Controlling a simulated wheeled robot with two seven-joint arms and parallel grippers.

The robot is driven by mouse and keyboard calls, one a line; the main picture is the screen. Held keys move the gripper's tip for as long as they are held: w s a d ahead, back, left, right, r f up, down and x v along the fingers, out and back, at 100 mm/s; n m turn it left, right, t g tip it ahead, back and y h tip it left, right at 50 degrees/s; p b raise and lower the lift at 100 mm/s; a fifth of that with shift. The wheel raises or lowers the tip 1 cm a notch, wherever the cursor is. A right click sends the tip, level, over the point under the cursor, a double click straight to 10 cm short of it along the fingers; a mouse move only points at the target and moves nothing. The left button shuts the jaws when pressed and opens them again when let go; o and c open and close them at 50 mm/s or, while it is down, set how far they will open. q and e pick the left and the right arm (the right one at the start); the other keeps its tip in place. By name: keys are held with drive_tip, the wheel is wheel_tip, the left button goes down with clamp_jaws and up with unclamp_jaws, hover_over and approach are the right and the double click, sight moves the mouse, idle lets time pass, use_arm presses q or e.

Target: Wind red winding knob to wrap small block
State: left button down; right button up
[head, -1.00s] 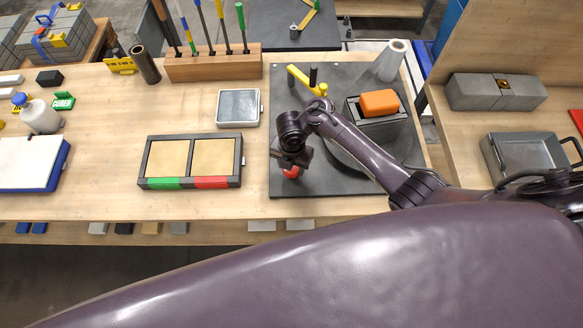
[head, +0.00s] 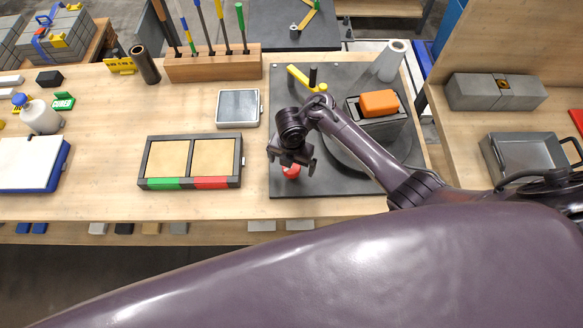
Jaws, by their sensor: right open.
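The red winding knob (head: 291,172) sits near the front left of the dark plate (head: 330,188). My right gripper (head: 291,166) is over the knob with its fingers apart, one on each side, and hides part of it. I cannot tell whether the fingers touch it. My right forearm covers part of the turntable. My left gripper is not in view.
A yellow arm with a black post (head: 312,80) and a pale roll (head: 391,60) stand at the back of the plate. A framed tray (head: 242,160) and a grey square pan (head: 238,107) lie left of it. Bare tabletop (head: 110,120) is further left.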

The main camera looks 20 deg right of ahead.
drive_tip(key=shift+r, duration=0.95)
drive_tip(key=shift+a+r, duration=0.25)
drive_tip(key=shift+r, duration=0.6)
drive_tip(key=shift+d+r, duration=0.25)
drive_tip(key=shift+r, duration=0.2)
